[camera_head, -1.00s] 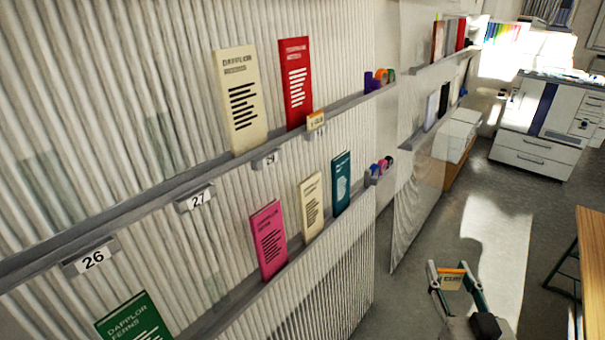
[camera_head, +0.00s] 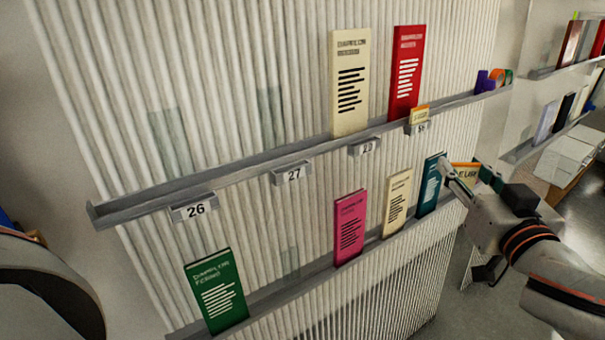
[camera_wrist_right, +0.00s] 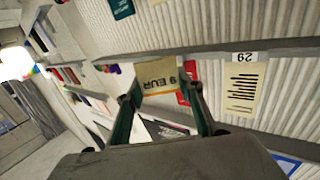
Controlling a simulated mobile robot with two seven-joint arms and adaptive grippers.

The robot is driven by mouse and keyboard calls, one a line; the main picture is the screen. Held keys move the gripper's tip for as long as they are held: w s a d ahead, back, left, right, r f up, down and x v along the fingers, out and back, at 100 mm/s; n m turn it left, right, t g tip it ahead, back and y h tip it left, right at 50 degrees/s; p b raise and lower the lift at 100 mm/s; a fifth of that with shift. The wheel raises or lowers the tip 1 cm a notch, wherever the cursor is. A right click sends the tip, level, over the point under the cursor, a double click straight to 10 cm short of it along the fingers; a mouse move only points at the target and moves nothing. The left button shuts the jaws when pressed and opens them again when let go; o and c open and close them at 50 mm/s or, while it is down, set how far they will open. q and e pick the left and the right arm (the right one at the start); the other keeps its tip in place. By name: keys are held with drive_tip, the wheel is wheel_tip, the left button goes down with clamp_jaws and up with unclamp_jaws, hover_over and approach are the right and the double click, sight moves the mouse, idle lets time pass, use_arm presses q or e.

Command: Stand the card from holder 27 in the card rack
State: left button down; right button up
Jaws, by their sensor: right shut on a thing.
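My right gripper (camera_head: 462,172) is shut on a small price card (camera_head: 466,172) with an orange edge, in front of the lower shelf's right part. In the right wrist view the card (camera_wrist_right: 160,75) reads "9 EUR" and sits between the two fingertips (camera_wrist_right: 160,92). Holder 27 (camera_head: 292,174), on the upper ledge's front, shows its number label and no card standing in it. No card rack can be made out for certain. My left gripper is not in view.
A ribbed wall panel carries an upper ledge (camera_head: 240,166) and a lower ledge (camera_head: 290,291). Cream, red, pink, green and teal (camera_head: 430,184) booklets stand on them; the teal one is close to my right gripper. Another orange-edged card (camera_head: 420,113) sits in a holder. Holder 26 (camera_head: 194,209) is at left.

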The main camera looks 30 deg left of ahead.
drive_tip(key=s+a+r+n+g+y, duration=0.2)
drive_tip(key=a+r+y, duration=0.1)
drive_tip(key=a+r, duration=0.5)
drive_tip(key=s+a+r+n+g+y, duration=0.2)
drive_tip(key=a+r, duration=0.5)
drive_tip(key=r, duration=0.1)
drive_tip(key=s+a+r+n+g+y, duration=0.2)
drive_tip(key=s+a+r, duration=0.5)
drive_tip(key=s+a, duration=0.3)
drive_tip(key=shift+a+r+n+g, duration=0.3)
drive_tip(key=shift+a+n+g, duration=0.1)
drive_tip(key=shift+a, duration=0.35)
drive_tip(key=shift+s, duration=0.1)
wheel_tip(320, 180, down, 16)
drive_tip(key=shift+r, duration=0.15)
wheel_tip(320, 180, down, 4)
drive_tip(key=shift+r, duration=0.2)
drive_tip(key=shift+f, duration=0.15)
